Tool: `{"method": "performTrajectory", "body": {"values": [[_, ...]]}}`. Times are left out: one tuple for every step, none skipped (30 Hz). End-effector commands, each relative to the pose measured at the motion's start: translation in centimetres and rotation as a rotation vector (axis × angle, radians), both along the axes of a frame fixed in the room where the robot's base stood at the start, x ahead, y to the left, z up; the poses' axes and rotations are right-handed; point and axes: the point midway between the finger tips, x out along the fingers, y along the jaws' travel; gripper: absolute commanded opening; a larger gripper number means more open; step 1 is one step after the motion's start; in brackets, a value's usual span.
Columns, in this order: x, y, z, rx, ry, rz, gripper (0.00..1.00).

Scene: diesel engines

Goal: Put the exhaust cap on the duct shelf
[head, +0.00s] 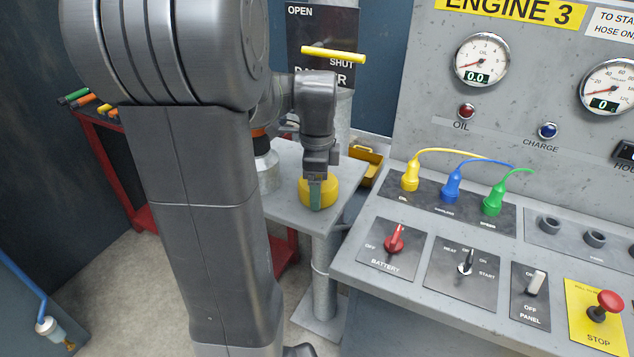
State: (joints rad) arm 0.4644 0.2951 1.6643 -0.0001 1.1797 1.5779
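The exhaust cap, which I take to be the round yellow piece (330,192), is at the front part of a small grey shelf (284,206) on a post. It appears to rest on the shelf, but I cannot see a clear gap or contact under it. My gripper (318,188) points down at the cap. One finger with a green pad lies against or just in front of its near side. The other finger is hidden, so I cannot tell whether the gripper is closed on the cap. I take this grey shelf to be the duct shelf, beside the pipe with the OPEN/SHUT sign (307,22).
A grey metal can (268,172) stands left of the cap, partly behind my arm. A yellow lever (333,55) sticks out above. The engine panel (480,285) with knobs and plugs borders the right. A red rack (105,135) stands left.

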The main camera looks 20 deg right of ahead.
Motion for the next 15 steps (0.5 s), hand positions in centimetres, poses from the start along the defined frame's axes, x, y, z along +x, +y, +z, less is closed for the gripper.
{"method": "performTrajectory", "body": {"values": [[0.01,0.00,0.04,0.000,-0.001,0.000,0.57],[0.01,0.00,0.05,0.000,-0.001,0.000,0.57],[0.01,0.00,0.05,0.000,0.000,0.000,0.57],[0.01,0.00,0.04,0.000,0.000,0.000,0.57],[0.01,0.00,0.00,0.000,0.000,0.000,0.57],[0.00,0.00,-0.12,0.000,0.000,0.000,0.57],[0.00,0.00,-0.23,0.000,0.000,0.000,0.57],[0.00,0.00,-0.34,0.000,0.000,0.000,0.57],[0.00,0.00,-0.31,0.000,0.000,0.000,0.84],[0.00,0.00,-0.27,0.000,0.000,0.000,0.89],[0.00,0.00,-0.26,0.000,0.000,0.000,0.95],[0.00,0.00,-0.26,0.000,0.000,0.000,1.00],[0.00,0.00,-0.26,0.000,0.000,0.000,1.00],[0.00,0.00,-0.26,0.000,0.000,0.000,1.00],[0.00,0.00,-0.26,0.000,0.000,0.000,1.00]]}}
